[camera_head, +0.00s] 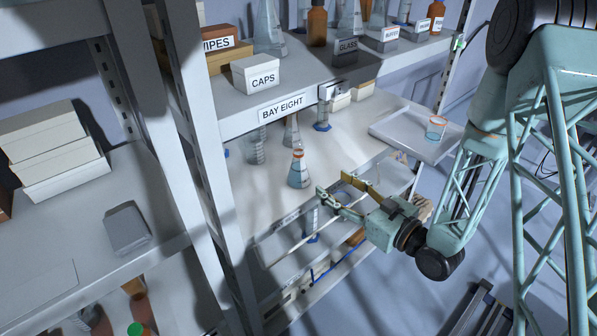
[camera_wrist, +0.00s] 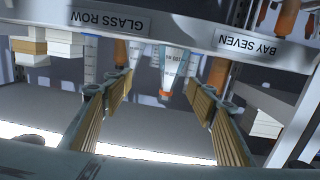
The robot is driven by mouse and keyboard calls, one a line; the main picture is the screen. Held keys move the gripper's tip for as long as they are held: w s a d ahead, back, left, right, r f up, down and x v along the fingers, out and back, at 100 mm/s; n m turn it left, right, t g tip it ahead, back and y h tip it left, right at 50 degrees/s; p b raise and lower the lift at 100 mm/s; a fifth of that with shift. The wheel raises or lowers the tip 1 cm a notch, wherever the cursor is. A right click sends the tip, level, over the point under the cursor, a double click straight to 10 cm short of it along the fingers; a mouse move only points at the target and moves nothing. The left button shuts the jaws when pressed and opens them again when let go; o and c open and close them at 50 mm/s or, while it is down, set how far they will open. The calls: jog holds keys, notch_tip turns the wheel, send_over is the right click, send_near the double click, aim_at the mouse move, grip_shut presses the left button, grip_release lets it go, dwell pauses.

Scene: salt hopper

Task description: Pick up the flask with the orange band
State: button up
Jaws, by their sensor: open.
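The flask with the orange band (camera_head: 298,175) stands upright on the middle shelf in the head view. It is a clear cone with blue-tinted contents and an orange band at its neck. The wrist view is upside down and shows the flask (camera_wrist: 174,62) with its neck pointing down the picture, between the fingers but farther off. My gripper (camera_head: 334,187) is open and empty at the shelf's front, to the right of the flask and apart from it. Its padded fingers also show in the wrist view (camera_wrist: 160,86).
A tray (camera_head: 386,130) at the right bears a beaker with an orange rim (camera_head: 436,128).

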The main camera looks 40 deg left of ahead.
aim_at(304, 173)
jog(key=shift+s+a+f+g+y, duration=0.2)
jog(key=shift+s+f+y, duration=0.05)
jog(key=shift+s, duration=0.3)
jog(key=shift+s+a+f+g+y, duration=0.2)
jog(key=shift+s+f+y, duration=0.05)
jog(key=shift+s, duration=0.25)
jog(key=shift+a, duration=0.1)
jog(key=shift+w+a+b, duration=0.15)
jog(key=shift+w+a, duration=0.15)
jog(key=shift+a, duration=1.05)
jog(key=shift+w+a+b, duration=0.1)
jog(key=shift+w+a, duration=0.2)
jog(key=shift+a, duration=1.1)
jog(key=shift+w+a+b, duration=0.15)
jog(key=shift+w+a, duration=0.15)
jog(key=shift+a, duration=1.05)
jog(key=shift+w+a+b, duration=0.2)
jog(key=shift+w+a, duration=0.05)
jog(key=shift+a, duration=1.05)
jog(key=shift+w+a+b, duration=0.2)
jog(key=shift+w+a, duration=0.05)
jog(key=shift+a, duration=1)
jog(key=c, duration=1.1)
